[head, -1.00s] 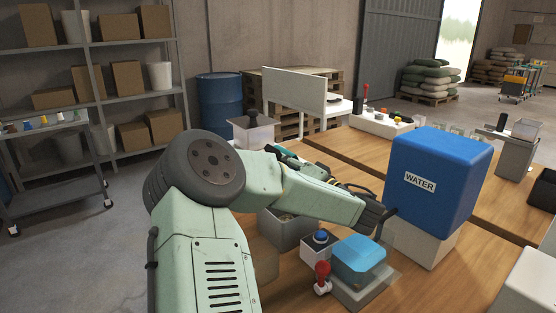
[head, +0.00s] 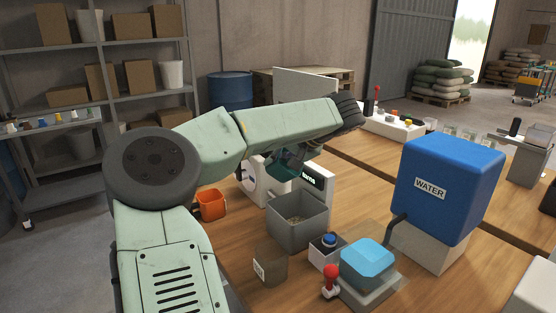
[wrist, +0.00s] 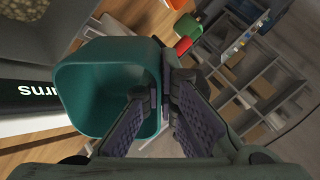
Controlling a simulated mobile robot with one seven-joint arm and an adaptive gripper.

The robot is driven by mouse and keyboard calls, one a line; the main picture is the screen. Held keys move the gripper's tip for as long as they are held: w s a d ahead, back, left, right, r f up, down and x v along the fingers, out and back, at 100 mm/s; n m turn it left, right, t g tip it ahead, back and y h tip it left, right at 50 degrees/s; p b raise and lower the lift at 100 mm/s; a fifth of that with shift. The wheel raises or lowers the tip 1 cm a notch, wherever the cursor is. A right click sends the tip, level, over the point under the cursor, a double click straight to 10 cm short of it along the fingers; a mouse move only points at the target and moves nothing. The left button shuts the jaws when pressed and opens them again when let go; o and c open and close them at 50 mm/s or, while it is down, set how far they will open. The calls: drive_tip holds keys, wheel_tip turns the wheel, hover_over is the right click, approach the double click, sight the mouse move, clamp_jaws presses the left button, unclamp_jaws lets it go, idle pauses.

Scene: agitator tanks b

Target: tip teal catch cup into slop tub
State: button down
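The teal catch cup (wrist: 95,85) fills the left middle of the wrist view, its mouth facing the camera. Its inside looks dark and empty. My gripper (wrist: 166,95) is shut on the cup's right wall, one finger inside and one outside. In the head view, the cup (head: 283,166) shows partly below my forearm, beside a white unit, and my fingers are hard to make out. A grey open tub (head: 298,222), likely the slop tub, stands on the table just in front, with some pale material inside. The wrist view shows a grey tub corner (wrist: 25,8) at upper left.
A white unit with a black display (head: 312,178) stands close to the cup. An orange bucket (head: 211,205) is left of the grey tub.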

sight(275, 177)
drive_tip(key=g+h, duration=0.1)
drive_tip(key=f+g+h, duration=0.1)
drive_tip(key=g+h, duration=0.1)
drive_tip(key=shift+w+a+f+h, duration=0.25)
drive_tip(key=shift+w+a+h, duration=0.05)
drive_tip(key=f+g+h, duration=0.1)
drive_tip(key=g+h, duration=0.1)
drive_tip(key=f+g+h, duration=0.1)
drive_tip(key=shift+s+d+f+h, duration=0.15)
drive_tip(key=shift+d+f+h, duration=0.1)
drive_tip(key=shift+f+h, duration=0.1)
drive_tip(key=shift+s+f+g+h, duration=0.15)
drive_tip(key=shift+g+h, duration=0.1)
drive_tip(key=shift+g, duration=0.25)
